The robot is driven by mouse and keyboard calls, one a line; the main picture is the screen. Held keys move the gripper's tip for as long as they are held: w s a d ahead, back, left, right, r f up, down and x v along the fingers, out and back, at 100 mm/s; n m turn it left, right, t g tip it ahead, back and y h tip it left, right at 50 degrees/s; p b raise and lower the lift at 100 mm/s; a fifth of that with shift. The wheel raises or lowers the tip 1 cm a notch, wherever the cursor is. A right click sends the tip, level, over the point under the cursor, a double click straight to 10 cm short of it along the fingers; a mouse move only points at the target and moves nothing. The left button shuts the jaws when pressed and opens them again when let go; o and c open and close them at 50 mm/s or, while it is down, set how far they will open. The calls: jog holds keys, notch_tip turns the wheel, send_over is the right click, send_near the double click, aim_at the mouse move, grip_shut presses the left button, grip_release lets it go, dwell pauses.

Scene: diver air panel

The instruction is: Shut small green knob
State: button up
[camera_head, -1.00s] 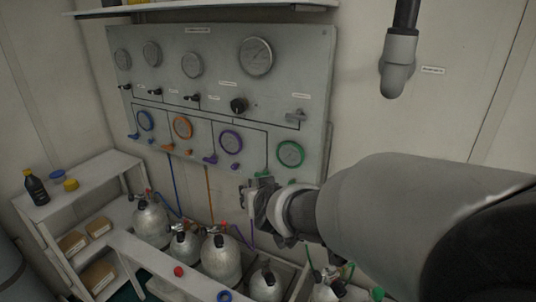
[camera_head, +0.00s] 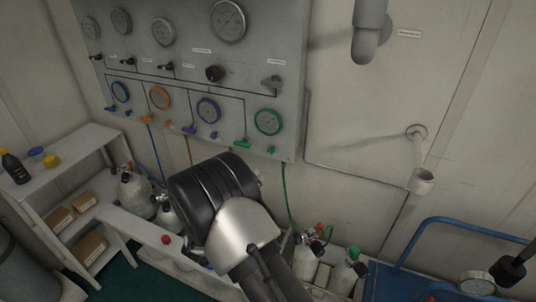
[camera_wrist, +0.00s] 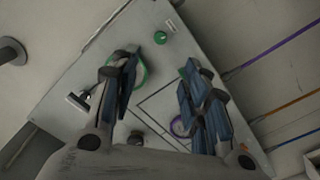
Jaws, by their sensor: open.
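The small green knob (camera_head: 271,150) is on the lower edge of the grey panel (camera_head: 290,70) in the head view, below the green-ringed gauge (camera_head: 267,122) and right of the green lever (camera_head: 242,143). In the wrist view the round green knob (camera_wrist: 160,38) is ahead, near the panel's edge, with the green lever (camera_wrist: 183,72) below it. My gripper (camera_wrist: 165,95) is open and empty; its two fingers stand wide apart, short of the knob. The left finger partly covers the green-ringed gauge (camera_wrist: 141,70). In the head view my arm hides most of the gripper.
Purple (camera_head: 190,129), orange (camera_head: 145,118) and blue (camera_head: 108,108) levers line the panel to the left. Gas cylinders (camera_head: 136,192) stand below. A green hose (camera_head: 285,185) hangs under the panel. A wall pipe (camera_head: 421,180) and blue rail (camera_head: 470,227) are to the right.

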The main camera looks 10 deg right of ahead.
aim_at(270, 152)
jog(key=b+x, duration=0.2)
jog(key=x, duration=1.3)
jog(key=shift+w+d, duration=0.15)
jog(key=shift+w, duration=0.05)
grip_shut()
